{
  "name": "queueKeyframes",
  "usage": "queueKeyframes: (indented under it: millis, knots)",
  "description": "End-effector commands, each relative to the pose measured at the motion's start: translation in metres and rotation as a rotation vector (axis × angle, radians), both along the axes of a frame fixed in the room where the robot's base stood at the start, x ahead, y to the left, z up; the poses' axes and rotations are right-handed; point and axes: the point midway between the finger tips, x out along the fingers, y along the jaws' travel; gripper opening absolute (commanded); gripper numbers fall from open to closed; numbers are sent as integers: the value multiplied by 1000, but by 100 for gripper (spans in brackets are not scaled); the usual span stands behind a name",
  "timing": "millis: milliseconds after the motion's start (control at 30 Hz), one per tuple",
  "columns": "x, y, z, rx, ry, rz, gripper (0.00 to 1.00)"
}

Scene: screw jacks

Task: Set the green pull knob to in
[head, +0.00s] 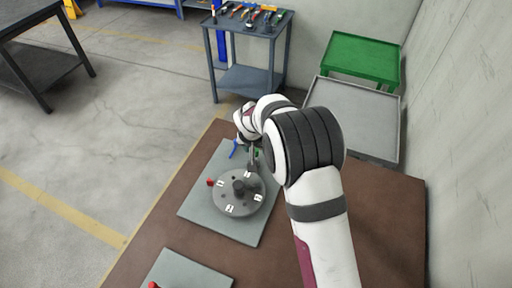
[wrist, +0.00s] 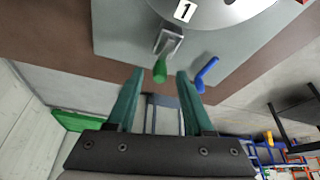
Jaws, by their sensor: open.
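The green pull knob (wrist: 160,70) sticks out of a small metal bracket (wrist: 168,43) at the edge of a grey plate in the wrist view. In the head view only a sliver of green (head: 257,153) shows beside my gripper (head: 252,152). My gripper is open in the wrist view (wrist: 160,75), with one teal finger on each side of the knob in the picture. Gaps show on both sides, and no contact is visible. Whether the knob lies fully between the fingertips in depth I cannot tell. How far it is pulled out is unclear.
A blue lever (wrist: 207,72) stands close to the right finger in the wrist view. A grey numbered dial (head: 238,208) with a dark central hub and a red knob (head: 210,182) sits on the plate (head: 190,205). A second plate (head: 180,272) lies nearer on the brown table.

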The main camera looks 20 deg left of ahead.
Motion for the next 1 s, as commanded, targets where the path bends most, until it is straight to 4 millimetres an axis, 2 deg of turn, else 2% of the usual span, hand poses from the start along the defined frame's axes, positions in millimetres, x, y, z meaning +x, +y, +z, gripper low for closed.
queueKeyframes:
  millis: [100, 300, 400, 1000]
  knots:
    - [0, 0, 0, 0, 0, 0, 50]
    - [0, 0, 0, 0, 0, 0, 14]
    - [0, 0, 0, 0, 0, 0, 0]
    - [0, 0, 1, 0, 0, -1, 0]
